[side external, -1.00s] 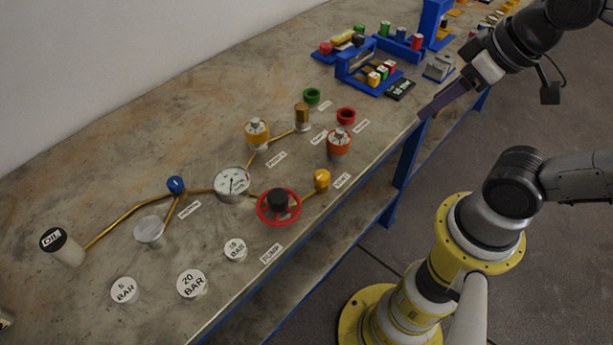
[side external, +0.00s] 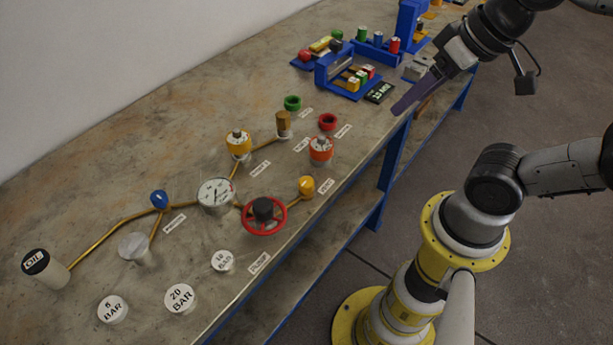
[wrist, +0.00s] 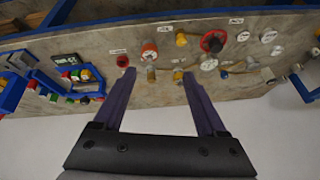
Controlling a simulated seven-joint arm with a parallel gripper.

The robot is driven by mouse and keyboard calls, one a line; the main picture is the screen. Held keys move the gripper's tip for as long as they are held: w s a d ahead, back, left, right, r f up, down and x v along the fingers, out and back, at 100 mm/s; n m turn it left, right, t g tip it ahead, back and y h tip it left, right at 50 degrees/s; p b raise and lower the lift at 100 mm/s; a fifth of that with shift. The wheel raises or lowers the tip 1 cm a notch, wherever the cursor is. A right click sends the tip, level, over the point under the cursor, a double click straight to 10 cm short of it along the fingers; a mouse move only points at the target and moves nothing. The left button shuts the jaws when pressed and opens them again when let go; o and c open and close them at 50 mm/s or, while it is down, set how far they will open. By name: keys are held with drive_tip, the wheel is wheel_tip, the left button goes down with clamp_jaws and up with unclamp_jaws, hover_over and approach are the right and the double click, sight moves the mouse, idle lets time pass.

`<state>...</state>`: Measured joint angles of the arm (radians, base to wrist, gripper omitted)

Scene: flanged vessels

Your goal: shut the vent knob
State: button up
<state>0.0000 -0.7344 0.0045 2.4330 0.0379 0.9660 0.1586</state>
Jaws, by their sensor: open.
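Several knobs stand on the bench. A yellow knob (side external: 306,187) is on the brass pipe right of the red handwheel (side external: 264,214); it also shows in the wrist view (wrist: 181,39). A blue knob (side external: 159,199) is on the pipe left of the gauge (side external: 216,194). The small labels are too blurred to tell surely which knob is the vent. My gripper (side external: 400,108) is open and empty above the bench's front edge, up and right of the yellow knob and well apart from it. In the wrist view, its fingers (wrist: 157,78) spread with nothing held.
An orange-topped vessel (side external: 321,150), a red ring (side external: 328,122) and a brass cylinder (side external: 283,124) stand between the yellow knob and the blue racks (side external: 347,72). White weights (side external: 181,298) stand at the front left. Bare bench lies along the wall.

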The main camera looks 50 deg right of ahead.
drive_tip(key=w+a+r+m+g, duration=0.2)
drive_tip(key=w+m, duration=0.1)
drive_tip(key=w, duration=0.2)
drive_tip(key=m+g+y, duration=0.3)
drive_tip(key=m+g, duration=0.1)
drive_tip(key=g, duration=0.1)
hover_over(306, 180)
drive_tip(key=w+d, duration=0.2)
drive_tip(key=d, duration=0.2)
wheel_tip(306, 180, down, 7)
drive_tip(key=shift+g, duration=0.8)
drive_tip(key=w+x, duration=0.1)
drive_tip(key=x, duration=0.5)
drive_tip(key=w+d+f+x, duration=0.1)
drive_tip(key=x, duration=0.6)
drive_tip(key=w+d+x, duration=0.1)
drive_tip(key=x, duration=0.5)
drive_tip(key=shift+w+a+f, duration=0.15)
drive_tip(key=shift+f, duration=0.55)
clamp_jaws()
